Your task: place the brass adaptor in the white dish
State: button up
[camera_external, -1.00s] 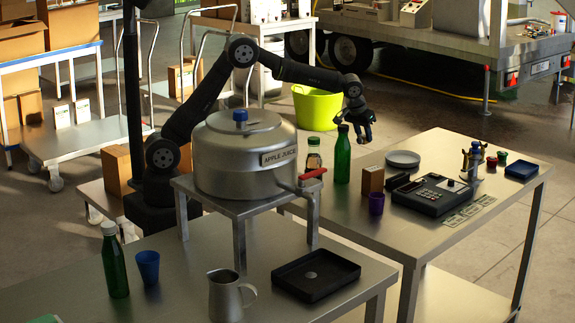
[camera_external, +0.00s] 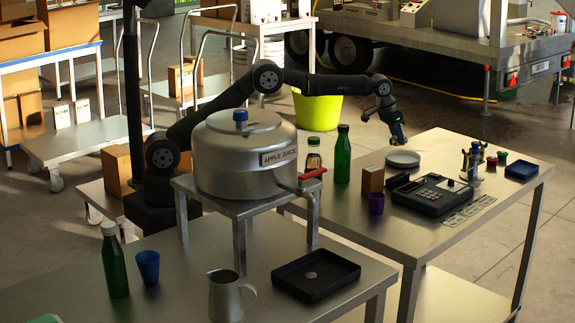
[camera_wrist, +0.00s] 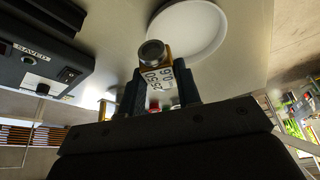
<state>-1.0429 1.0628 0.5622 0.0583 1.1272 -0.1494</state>
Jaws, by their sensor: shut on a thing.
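The brass adaptor (camera_wrist: 153,57) is between the fingers of my gripper (camera_wrist: 157,88) in the wrist view. It has a round grey end and a brass-coloured body, with a white printed label beside it. My gripper is shut on it. The white dish (camera_wrist: 178,53) lies just beyond the adaptor in the wrist view. In the external view my gripper (camera_external: 398,140) points down above the dish (camera_external: 402,158), with a visible gap. The adaptor is too small there to make out clearly.
The table's back edge is close to the dish.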

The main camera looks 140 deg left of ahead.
jog(key=shift+s+a+f, duration=0.35)
jog(key=shift+a+f, duration=0.2)
jog(key=shift+f, duration=0.5)
jog(key=shift+s+a+f, duration=0.35)
jog(key=shift+a+f, duration=0.25)
jog(key=shift+f, duration=0.45)
jog(key=shift+s+a+f, duration=0.35)
jog(key=shift+a+f, duration=0.2)
jog(key=shift+f, duration=0.5)
jog(key=shift+f, duration=0.55)
jog(key=o, duration=1)
jog(key=shift+r, duration=0.5)
jog(key=v, duration=1.2)
